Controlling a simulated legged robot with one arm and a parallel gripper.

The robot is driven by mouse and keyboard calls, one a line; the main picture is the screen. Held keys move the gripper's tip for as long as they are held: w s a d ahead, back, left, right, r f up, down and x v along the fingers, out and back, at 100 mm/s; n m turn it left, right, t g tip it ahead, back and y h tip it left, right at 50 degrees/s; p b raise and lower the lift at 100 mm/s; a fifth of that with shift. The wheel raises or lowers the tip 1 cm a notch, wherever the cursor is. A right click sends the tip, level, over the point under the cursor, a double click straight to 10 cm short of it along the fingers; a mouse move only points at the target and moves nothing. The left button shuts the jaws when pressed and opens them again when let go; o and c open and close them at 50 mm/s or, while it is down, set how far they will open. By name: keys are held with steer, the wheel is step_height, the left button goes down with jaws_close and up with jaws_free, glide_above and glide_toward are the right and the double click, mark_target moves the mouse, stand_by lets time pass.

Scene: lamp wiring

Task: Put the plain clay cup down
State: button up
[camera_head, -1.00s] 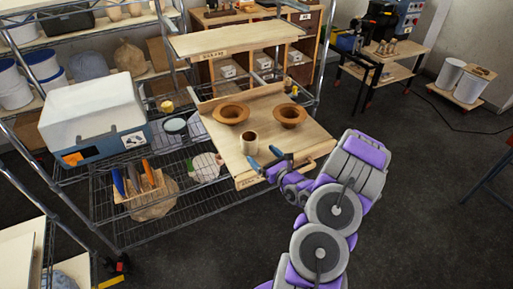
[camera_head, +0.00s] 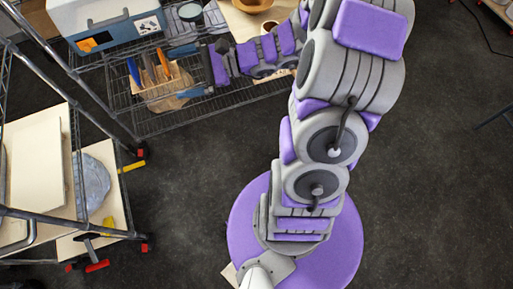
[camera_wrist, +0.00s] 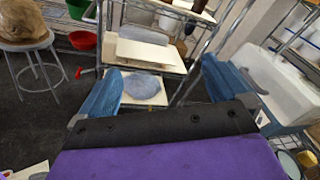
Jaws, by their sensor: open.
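The plain clay cup (camera_head: 269,26) stands on the light wooden board (camera_head: 238,22) at the top of the head view, partly hidden behind my arm. My gripper (camera_head: 188,71) is to the left of the board, above the wire shelf. Its two blue fingers are spread wide with nothing between them, and it is apart from the cup. The wrist view also shows my open gripper (camera_wrist: 165,88), with shelves beyond its fingers and no cup in sight.
A wooden holder with tools (camera_head: 160,88) sits on the wire shelf (camera_head: 145,122) near my gripper. A white and blue box (camera_head: 108,22) is at the upper left. A metal rack (camera_head: 88,135) stands at the left. The dark floor (camera_head: 185,190) is open between.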

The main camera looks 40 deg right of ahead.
steer(key=s+a+n+g+h, duration=0.3)
steer(key=s+a+n+g, duration=0.15)
steer(key=s, duration=0.45)
steer(key=s+a+n+g+h, duration=0.2)
steer(key=s+a+n+g, duration=0.3)
steer(key=s, duration=0.4)
steer(key=s+d+n+h, duration=0.7)
steer(key=s+d+h, duration=0.3)
steer(key=d, duration=0.2)
steer(key=shift+r+n+t, duration=0.35)
steer(key=shift+a, duration=0.1)
